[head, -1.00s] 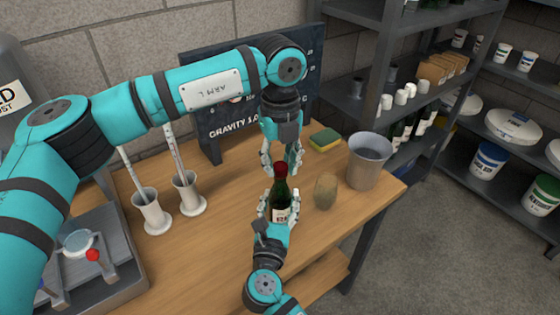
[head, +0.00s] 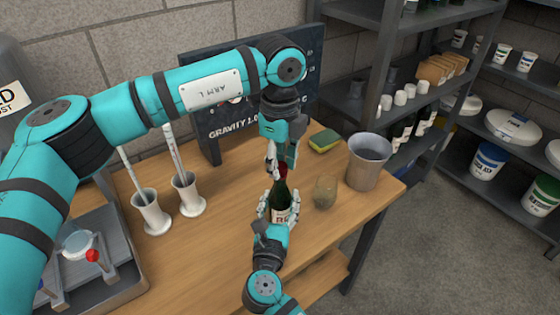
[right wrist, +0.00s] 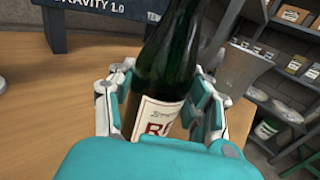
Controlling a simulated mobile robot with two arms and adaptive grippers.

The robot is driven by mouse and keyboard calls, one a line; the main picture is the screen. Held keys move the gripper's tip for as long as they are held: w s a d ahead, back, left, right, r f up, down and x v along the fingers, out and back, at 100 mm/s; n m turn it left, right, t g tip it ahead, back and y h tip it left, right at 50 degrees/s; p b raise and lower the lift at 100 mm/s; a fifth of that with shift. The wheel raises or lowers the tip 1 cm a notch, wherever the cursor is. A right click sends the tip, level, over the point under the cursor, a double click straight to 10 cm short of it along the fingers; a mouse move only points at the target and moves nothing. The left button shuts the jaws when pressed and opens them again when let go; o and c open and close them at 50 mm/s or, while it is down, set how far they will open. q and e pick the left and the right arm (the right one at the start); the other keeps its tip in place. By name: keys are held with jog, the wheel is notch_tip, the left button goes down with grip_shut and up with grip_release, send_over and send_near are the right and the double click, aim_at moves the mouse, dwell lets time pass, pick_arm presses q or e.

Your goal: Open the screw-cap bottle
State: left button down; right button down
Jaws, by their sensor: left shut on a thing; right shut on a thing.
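The screw-cap bottle (head: 281,202) is dark green with a pale label and a red cap (head: 282,170). It stands upright on the wooden table (head: 240,255). My right gripper (head: 279,212) is shut on its body from the near side; the right wrist view shows the bottle (right wrist: 168,65) between the fingers, its top out of that frame. My left gripper (head: 280,165) points down from above and is shut on the red cap, its fingers hiding part of it.
A small tan cup (head: 325,192) stands just right of the bottle. A grey bucket (head: 367,165) and a yellow-green sponge (head: 324,141) are farther right. Two white cylinders (head: 151,215) with upright tubes stand left. A dark board (head: 215,150) stands behind.

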aim_at(280, 166)
pick_arm(q)
jog(key=shift+r, duration=0.2)
jog(key=shift+r, duration=0.9)
jog(key=shift+r, duration=2)
pick_arm(e)
jog(key=shift+c, duration=2.4)
grip_release()
jog(key=shift+s, duration=0.1)
